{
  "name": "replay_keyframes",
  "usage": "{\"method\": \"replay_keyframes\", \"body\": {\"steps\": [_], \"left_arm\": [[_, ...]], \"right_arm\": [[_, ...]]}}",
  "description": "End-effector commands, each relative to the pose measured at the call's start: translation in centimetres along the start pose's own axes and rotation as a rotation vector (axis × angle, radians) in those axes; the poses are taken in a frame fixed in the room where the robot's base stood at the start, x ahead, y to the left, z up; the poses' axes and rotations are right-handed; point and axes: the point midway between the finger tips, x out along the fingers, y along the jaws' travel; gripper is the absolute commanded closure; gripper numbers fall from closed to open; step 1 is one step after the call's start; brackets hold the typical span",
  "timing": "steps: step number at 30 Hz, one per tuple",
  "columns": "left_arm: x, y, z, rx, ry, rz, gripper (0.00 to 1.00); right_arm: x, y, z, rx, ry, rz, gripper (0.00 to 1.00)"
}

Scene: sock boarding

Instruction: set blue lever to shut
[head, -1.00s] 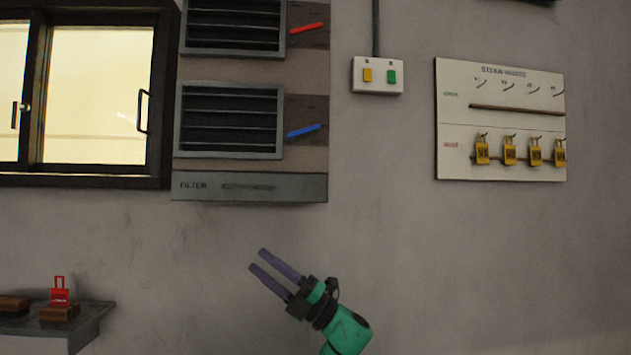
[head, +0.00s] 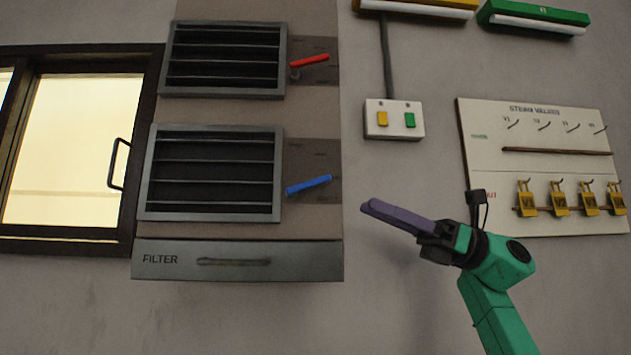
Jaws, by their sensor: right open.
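The blue lever (head: 309,185) sits on a brown plate right of the lower louvred vent (head: 214,172). It slants slightly, its right end higher than its left. The plate's lettering is too small to read. My right gripper (head: 368,208), with purple fingers, is to the right of the blue lever and slightly lower in the picture, apart from it. The fingers point left toward the lever. They overlap in this view, and nothing shows between them. My left gripper is not in view.
A red lever (head: 310,61) is beside the upper vent (head: 224,58). A filter drawer (head: 236,261) is below. A switch box (head: 394,119) and a steam valves board (head: 545,165) with yellow padlocks are to the right. A window (head: 70,150) is at left.

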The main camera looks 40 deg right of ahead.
Motion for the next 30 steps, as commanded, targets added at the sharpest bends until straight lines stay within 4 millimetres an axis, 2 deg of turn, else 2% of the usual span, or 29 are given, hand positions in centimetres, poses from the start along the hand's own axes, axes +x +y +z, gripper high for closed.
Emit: {"method": "replay_keyframes", "body": {"steps": [1,6,12,18,23,24,26,27,30], "left_arm": [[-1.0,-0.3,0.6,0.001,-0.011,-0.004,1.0],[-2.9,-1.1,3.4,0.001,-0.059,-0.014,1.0],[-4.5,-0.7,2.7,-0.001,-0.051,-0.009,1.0],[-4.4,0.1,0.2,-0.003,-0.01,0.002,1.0],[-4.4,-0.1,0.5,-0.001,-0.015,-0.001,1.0],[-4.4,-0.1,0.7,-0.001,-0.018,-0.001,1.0],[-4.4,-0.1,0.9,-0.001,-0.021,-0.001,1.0],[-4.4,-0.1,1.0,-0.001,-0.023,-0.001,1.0],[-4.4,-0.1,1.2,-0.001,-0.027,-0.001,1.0]], "right_arm": [[1.6,0.1,0.4,0.0,0.002,0.005,0.57],[6.4,0.2,0.5,0.001,0.001,0.005,0.57],[10.5,0.0,0.3,0.004,0.002,0.002,0.57],[11.5,0.0,0.0,0.003,0.0,-0.001,0.57],[11.4,0.0,0.0,0.003,0.0,-0.001,0.57],[11.4,0.0,0.0,0.003,0.0,-0.001,0.73],[11.4,0.0,0.0,0.003,0.0,-0.001,0.96],[11.4,0.0,0.0,0.003,0.0,-0.001,1.0],[11.4,-0.1,0.0,0.003,-0.001,-0.001,1.0]]}}
